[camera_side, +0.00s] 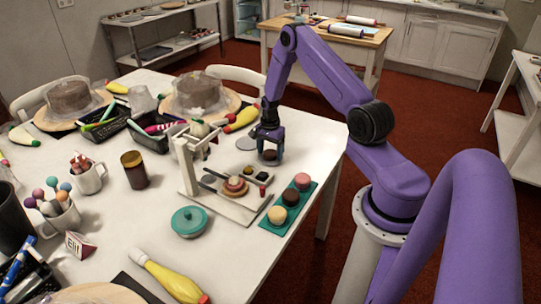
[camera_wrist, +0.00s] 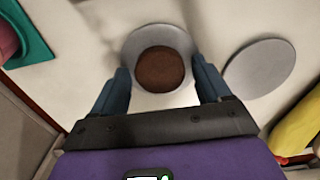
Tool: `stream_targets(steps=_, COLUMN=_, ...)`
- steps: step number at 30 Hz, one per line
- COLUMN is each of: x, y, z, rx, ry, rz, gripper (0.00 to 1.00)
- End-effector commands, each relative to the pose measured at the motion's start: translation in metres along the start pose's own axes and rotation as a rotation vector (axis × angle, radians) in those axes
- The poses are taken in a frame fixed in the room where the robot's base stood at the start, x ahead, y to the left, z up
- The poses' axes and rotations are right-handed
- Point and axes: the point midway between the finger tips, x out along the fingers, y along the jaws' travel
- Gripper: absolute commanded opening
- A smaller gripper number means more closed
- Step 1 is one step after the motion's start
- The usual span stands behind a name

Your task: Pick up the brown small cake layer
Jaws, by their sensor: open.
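The brown small cake layer (camera_wrist: 160,69) is a dark round disc lying on a grey round plate (camera_wrist: 146,40) in the wrist view. In the side view the brown layer (camera_side: 269,155) shows low between my fingers. My gripper (camera_wrist: 161,74) is open, with one blue finger to the left and one to the right of the layer. A gap shows between each finger and the layer in the wrist view. In the side view my gripper (camera_side: 268,152) points down at the table; its exact height over the plate is hard to tell.
A second grey plate (camera_wrist: 260,68) lies empty to the right in the wrist view. A green tray (camera_side: 272,231) with pink, dark and yellow cakes stands nearby. A white stand (camera_side: 186,165) and board are left of my gripper. A yellow piping bag (camera_side: 241,118) lies behind.

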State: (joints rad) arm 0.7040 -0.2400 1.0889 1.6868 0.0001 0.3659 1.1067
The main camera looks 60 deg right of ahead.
Motion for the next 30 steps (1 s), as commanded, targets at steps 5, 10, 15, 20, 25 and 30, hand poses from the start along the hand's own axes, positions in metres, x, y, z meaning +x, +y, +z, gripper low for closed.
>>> stream_targets(steps=5, x=0.0, y=0.0, z=0.0, rx=0.0, ry=0.0, rz=0.0, gripper=0.44)
stream_targets(steps=10, x=0.0, y=0.0, z=0.0, rx=0.0, ry=0.0, rz=0.0, gripper=0.43)
stream_targets(steps=15, x=0.0, y=0.0, z=0.0, rx=0.0, ry=0.0, rz=0.0, gripper=0.43)
stream_targets(steps=20, x=-0.006, y=-0.001, z=0.0, rx=0.0, ry=0.001, rz=-0.002, gripper=0.43)
stream_targets(steps=25, x=-0.018, y=0.0, z=-0.001, rx=0.001, ry=0.001, rz=-0.001, gripper=0.43)
stream_targets(steps=30, x=-0.029, y=-0.001, z=0.0, rx=0.0, ry=0.001, rz=-0.002, gripper=0.43)
